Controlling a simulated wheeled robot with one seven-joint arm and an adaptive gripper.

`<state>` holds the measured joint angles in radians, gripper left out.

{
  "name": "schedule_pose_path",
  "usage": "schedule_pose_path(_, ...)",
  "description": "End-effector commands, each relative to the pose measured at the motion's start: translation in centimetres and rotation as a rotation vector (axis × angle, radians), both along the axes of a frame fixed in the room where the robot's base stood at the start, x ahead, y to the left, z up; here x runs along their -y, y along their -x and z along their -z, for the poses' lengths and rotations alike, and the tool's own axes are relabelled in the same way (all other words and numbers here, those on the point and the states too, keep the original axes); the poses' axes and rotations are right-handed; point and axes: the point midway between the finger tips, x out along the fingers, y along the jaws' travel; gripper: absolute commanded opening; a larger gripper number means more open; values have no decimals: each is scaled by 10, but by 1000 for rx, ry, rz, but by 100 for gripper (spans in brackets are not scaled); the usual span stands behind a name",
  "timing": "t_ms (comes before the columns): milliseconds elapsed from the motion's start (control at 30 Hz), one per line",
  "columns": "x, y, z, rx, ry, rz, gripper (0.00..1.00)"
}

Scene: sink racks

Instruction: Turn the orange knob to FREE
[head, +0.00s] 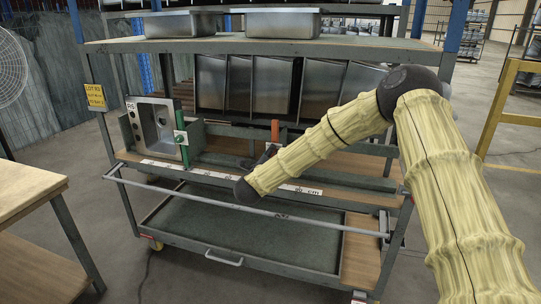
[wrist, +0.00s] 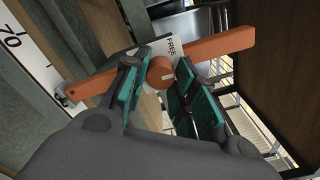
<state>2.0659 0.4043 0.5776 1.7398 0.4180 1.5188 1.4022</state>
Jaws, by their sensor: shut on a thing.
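The orange knob (wrist: 160,72) shows in the wrist view as a round end with a short pale mark on its face. It sits at the middle of a long orange bar (wrist: 222,43). A white plate marked FREE (wrist: 171,46) is just above the knob. The pale mark does not clearly line up with that word. My gripper (wrist: 163,82), with teal pads, is shut on the knob, one finger on each side. In the head view the orange upright (head: 275,130) stands on the rack beyond my arm; the knob and fingertips are hidden there.
A green post (head: 181,135) with its own knob stands left on the rack by a steel sink (head: 155,125). A rail (head: 230,205) runs along the rack's front. A wooden table (head: 25,190) is at the left. A scale strip (wrist: 35,60) lies close to my gripper.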

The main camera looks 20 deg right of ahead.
Motion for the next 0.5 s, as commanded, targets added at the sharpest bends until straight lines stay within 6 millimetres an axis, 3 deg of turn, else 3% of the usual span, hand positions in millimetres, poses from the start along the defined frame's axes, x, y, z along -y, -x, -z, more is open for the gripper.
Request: schedule_pose_path(500, -1, 1, -2, -273, 403, -1, 3)
